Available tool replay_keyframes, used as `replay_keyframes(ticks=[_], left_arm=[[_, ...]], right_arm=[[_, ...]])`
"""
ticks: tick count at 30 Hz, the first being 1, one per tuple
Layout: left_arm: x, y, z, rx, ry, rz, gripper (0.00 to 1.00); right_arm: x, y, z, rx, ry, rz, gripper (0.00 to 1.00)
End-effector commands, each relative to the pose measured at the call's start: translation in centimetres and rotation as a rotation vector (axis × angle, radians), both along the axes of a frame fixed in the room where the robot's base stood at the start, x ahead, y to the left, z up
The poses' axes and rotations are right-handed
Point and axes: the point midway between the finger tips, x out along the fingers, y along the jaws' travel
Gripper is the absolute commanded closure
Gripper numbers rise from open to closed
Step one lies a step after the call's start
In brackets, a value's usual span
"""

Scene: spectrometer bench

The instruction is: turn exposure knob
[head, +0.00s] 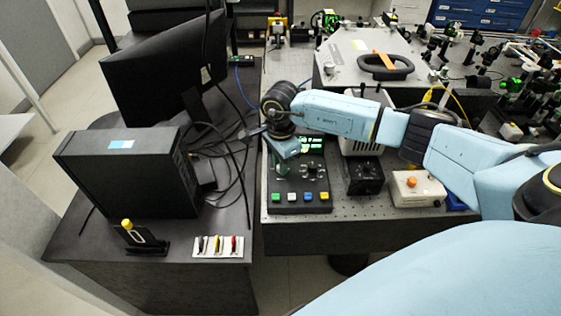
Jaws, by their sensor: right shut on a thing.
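A dark control box (298,207) stands at the front left corner of the optical bench. It has a row of coloured buttons along its front, a lit green display (312,144) at the back and dark knobs on its top. My right gripper (284,168) reaches down over the left part of the box, left of the display. It is shut on what appears to be the exposure knob, which the gripper and wrist mostly hide. Another dark knob (312,170) shows to the right of the gripper. The labels are too small to read. My left gripper is out of view.
A black box with a dial (364,178) and a white box with an orange button (417,188) stand to the right, below my right arm. A monitor (160,70), a black computer case (125,172) and loose cables fill the left desk.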

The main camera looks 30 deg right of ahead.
Motion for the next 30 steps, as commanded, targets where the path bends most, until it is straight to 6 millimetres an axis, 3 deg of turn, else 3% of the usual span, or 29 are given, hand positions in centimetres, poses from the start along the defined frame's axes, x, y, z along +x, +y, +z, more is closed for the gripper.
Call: replay_keyframes(ticks=[1,2,6,17,20,30], left_arm=[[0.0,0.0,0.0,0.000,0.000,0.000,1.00],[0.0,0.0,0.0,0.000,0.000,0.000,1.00],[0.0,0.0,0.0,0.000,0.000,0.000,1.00],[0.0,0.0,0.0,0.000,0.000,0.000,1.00],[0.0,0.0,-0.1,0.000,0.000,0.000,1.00],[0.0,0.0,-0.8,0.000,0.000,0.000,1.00]], right_arm=[[0.0,-0.1,0.1,-0.002,-0.001,0.000,1.00],[0.0,-0.1,0.1,-0.002,-0.001,0.000,0.77],[0.0,-0.1,0.0,-0.001,-0.001,0.000,0.59],[0.1,0.0,0.5,0.000,-0.003,0.001,0.59],[0.1,-0.1,1.8,0.000,-0.004,0.000,0.59],[0.1,0.0,9.2,-0.001,-0.006,0.001,0.59]])
